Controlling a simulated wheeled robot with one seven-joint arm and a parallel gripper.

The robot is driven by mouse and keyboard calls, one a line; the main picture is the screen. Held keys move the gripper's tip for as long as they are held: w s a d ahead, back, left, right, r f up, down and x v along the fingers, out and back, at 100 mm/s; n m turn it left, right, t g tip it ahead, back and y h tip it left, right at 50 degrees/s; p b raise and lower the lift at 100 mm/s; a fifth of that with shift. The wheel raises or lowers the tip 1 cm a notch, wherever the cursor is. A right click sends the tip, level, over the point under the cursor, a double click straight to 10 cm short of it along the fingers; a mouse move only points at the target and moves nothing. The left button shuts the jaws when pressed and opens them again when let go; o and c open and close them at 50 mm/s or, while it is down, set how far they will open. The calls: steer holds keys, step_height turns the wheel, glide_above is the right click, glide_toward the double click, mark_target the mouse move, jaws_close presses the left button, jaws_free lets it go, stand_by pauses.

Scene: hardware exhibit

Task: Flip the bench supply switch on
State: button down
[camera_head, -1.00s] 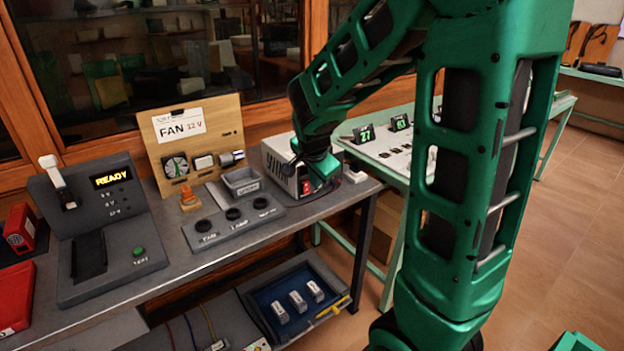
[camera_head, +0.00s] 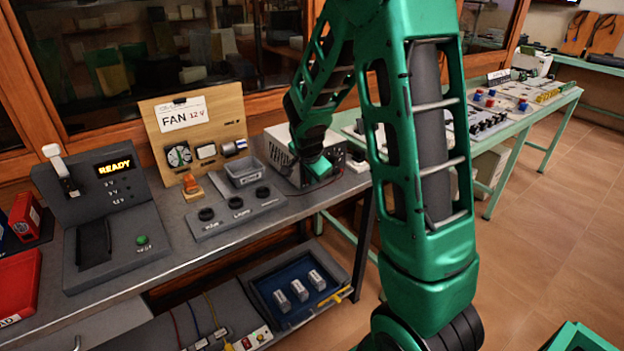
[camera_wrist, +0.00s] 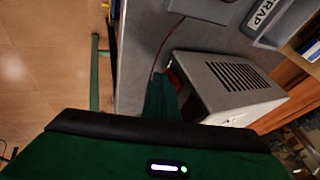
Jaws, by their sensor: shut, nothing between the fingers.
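The bench supply is a pale grey box with a slotted vent, at the back right of the workbench in the head view (camera_head: 277,147). It also shows in the wrist view (camera_wrist: 232,84), right of my fingers. My gripper (camera_head: 319,168) is shut and empty, at the supply's front face. In the wrist view the green fingers (camera_wrist: 160,97) point at the front edge of the supply. A small red patch shows beside them, too small to identify. The switch is hidden behind my gripper in the head view. I cannot tell whether the fingers touch it.
A grey tray (camera_head: 245,171) and a panel with several round sockets (camera_head: 240,210) stand left of the supply. The fan board (camera_head: 190,130) and the READY test console (camera_head: 115,215) are farther left. A green table (camera_head: 560,96) stands at the right.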

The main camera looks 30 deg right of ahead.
steer(key=shift+w+f, duration=0.15)
steer(key=shift+w, duration=0.05)
steer(key=shift+r, duration=0.2)
steer(key=shift+r, duration=0.65)
steer(key=s+f+v, duration=0.1)
steer(key=s+v, duration=0.1)
steer(key=v, duration=1)
steer(key=shift+s+d+r, duration=0.3)
steer(key=shift+s, duration=0.2)
